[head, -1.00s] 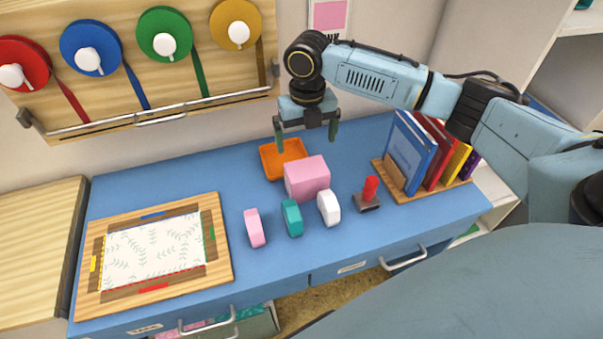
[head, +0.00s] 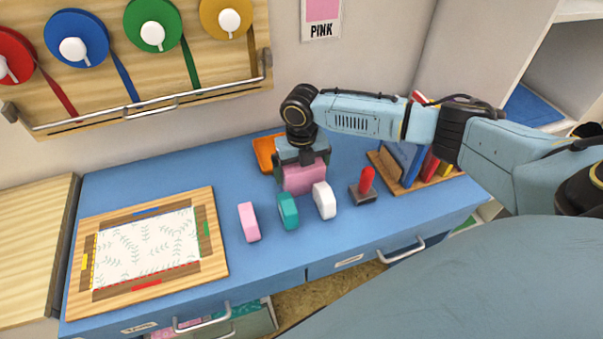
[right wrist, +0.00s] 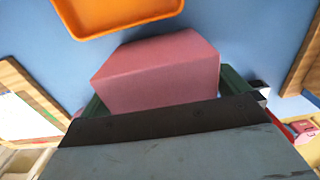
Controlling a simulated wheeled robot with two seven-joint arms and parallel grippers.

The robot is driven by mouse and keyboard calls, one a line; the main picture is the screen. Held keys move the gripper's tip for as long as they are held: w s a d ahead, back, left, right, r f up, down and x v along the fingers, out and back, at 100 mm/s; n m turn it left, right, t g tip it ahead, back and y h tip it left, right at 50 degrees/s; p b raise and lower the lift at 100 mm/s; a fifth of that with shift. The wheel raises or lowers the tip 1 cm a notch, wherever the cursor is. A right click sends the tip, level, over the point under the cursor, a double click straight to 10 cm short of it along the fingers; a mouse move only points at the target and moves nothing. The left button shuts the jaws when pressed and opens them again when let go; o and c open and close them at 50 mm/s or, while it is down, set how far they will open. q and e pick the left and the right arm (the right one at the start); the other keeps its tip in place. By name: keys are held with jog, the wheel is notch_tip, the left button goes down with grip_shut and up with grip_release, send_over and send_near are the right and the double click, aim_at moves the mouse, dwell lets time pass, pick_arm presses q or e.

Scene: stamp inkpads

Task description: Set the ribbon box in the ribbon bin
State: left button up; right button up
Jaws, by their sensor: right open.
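The pink box (head: 303,179), which I take to be the ribbon box, sits on the blue desk. My right gripper (head: 302,182) is open and lowered over it, with one green finger at each side. In the right wrist view the pink box (right wrist: 160,75) lies between the open fingers; I cannot tell whether they touch it. The orange bin (head: 264,152), which I take to be the ribbon bin, stands just behind and left of the box, partly hidden by my gripper. It also shows in the right wrist view (right wrist: 120,27). My left gripper is not in view.
In front of the box stand a pink piece (head: 249,222), a teal piece (head: 288,211) and a white piece (head: 324,201). A red-handled stamp (head: 366,182) is to the right, near a wooden book rack (head: 385,172). A framed board (head: 215,260) lies left.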

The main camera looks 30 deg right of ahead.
jog(key=c, duration=0.9)
